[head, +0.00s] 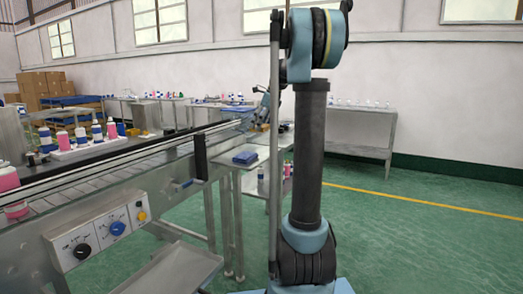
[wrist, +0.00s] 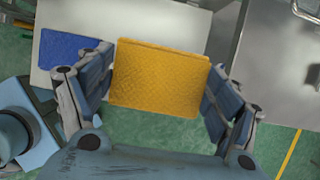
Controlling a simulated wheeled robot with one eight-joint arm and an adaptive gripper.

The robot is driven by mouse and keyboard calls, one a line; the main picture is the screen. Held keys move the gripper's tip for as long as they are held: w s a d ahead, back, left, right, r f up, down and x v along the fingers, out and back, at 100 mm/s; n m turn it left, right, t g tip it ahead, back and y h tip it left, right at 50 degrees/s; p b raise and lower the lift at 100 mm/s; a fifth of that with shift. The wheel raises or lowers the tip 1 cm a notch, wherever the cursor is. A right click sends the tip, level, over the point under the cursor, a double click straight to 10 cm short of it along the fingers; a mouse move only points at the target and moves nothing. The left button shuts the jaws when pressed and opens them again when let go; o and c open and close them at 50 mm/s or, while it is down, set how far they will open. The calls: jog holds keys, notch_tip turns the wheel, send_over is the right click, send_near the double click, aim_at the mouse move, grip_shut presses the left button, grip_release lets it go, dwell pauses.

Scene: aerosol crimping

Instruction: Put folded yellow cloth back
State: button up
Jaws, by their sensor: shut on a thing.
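The folded yellow cloth (wrist: 160,78) is a flat, textured square in the wrist view. It lies between the two fingers of my gripper (wrist: 163,66), which is shut on it by its left and right sides. The cloth overlaps the edge of a pale table (wrist: 185,27) in that view, with green floor below the edge. The height of the cloth above the table is hard to tell. In the head view my arm stands in front, and the cloth cannot be made out clearly.
A folded blue cloth (wrist: 70,52) lies on the table left of my gripper; it also shows in the head view (head: 245,158). A grey metal surface (wrist: 275,65) is at the right. The conveyor (head: 120,165) with bottles runs along the left. Green floor (head: 420,230) is clear at right.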

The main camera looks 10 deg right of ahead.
send_over(260, 150)
jog(key=d, duration=0.1)
jog(key=f, duration=0.5)
jog(key=shift+s, duration=0.25)
jog(key=shift+s+f, duration=0.1)
jog(key=shift+f, duration=2.3)
jog(key=o, duration=1)
jog(key=shift+o, duration=0.2)
jog(key=v, duration=1.2)
